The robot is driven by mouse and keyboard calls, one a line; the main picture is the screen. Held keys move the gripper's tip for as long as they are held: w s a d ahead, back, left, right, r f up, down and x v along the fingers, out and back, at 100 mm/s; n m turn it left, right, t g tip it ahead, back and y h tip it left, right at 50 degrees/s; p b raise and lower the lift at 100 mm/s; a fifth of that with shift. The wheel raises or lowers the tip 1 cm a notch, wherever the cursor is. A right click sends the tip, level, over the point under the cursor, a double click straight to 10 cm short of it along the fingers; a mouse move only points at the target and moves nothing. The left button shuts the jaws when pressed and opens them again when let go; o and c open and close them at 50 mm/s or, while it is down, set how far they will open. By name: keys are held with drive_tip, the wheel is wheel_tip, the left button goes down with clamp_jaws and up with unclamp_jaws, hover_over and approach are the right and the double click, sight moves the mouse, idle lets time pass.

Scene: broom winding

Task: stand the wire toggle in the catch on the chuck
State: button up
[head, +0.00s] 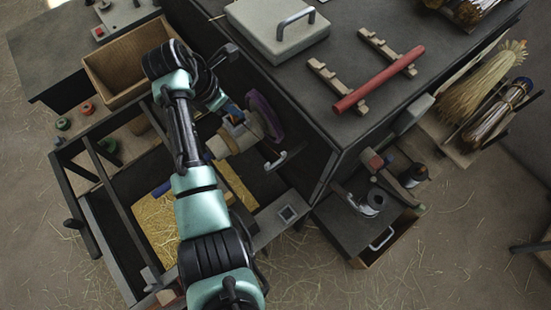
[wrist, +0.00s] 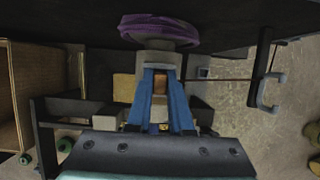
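The chuck (head: 232,137) is a pale, thick cylinder beside a purple disc (head: 264,115). In the wrist view the pale chuck (wrist: 157,58) is straight ahead, just under the purple disc (wrist: 158,27). My gripper (wrist: 161,74) has two blue fingers, apart, with their tips close in front of the chuck. A small brown piece (wrist: 160,84) shows in the gap; I cannot tell whether it lies between the fingers or behind them. In the head view my gripper (head: 232,113) is at the chuck, partly hidden by my arm. I cannot make out the wire toggle or the catch.
A grey handle (head: 283,160) on a thin dark rod sticks out right of the chuck. The dark bench (head: 330,85) rises close behind. A wooden box (head: 125,65) stands to the left. An open frame with straw (head: 160,225) lies below. A red bar (head: 378,80) rests on the bench.

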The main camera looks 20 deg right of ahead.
drive_tip(key=o, duration=0.5)
drive_tip(key=shift+r, duration=0.1)
drive_tip(key=b+v, duration=0.1)
drive_tip(key=v, duration=1.2)
drive_tip(key=shift+s, duration=0.1)
